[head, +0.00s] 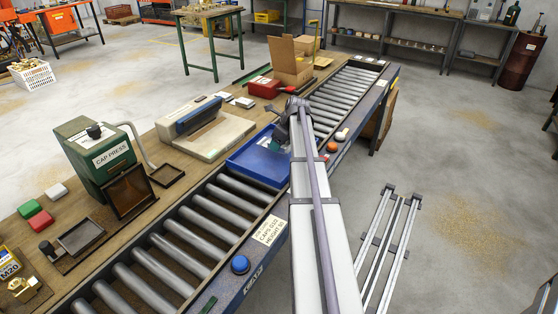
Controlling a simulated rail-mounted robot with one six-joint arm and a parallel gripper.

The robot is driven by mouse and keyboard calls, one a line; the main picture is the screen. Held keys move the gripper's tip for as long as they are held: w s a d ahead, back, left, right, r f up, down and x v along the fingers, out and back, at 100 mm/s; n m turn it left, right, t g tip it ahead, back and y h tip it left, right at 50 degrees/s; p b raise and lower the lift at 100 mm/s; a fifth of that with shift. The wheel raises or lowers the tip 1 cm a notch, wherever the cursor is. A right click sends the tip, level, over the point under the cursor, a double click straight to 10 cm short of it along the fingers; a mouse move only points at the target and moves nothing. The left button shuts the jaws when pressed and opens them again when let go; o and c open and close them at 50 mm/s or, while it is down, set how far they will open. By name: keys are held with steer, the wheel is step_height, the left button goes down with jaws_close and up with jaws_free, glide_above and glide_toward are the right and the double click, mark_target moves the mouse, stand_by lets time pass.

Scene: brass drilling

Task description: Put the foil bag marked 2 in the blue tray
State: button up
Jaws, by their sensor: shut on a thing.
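The blue tray (256,166) sits on the roller conveyor in the middle of the head view, its right part hidden behind my arm. My gripper (278,141) is over the tray's far right part, pointing down and partly covered by my own wrist. It is shut on a small grey-green item that looks like a foil bag (274,144). The item is too small and covered to read any mark. I cannot tell whether it touches the tray floor. The visible near and left part of the tray floor looks empty.
A heat sealer (196,128) stands just left of the tray, and a green cap press (92,152) further left. A cardboard box (291,62) and a red box (263,87) stand beyond. The near rollers (180,235) are bare. A blue button (240,265) is on the conveyor's front rail.

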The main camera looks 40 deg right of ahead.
mark_target(280, 156)
step_height(280, 156, down, 4)
steer(key=b, duration=0.4)
steer(key=shift+a+r+p, duration=0.1)
steer(key=shift+r+p, duration=0.2)
steer(key=shift+f, duration=0.3)
steer(key=o, duration=1.1)
steer(key=shift+r, duration=0.15)
steer(key=shift+r, duration=0.3)
steer(key=p+v, duration=1.1)
steer(key=shift+s+r, duration=0.2)
steer(key=shift+r, duration=0.15)
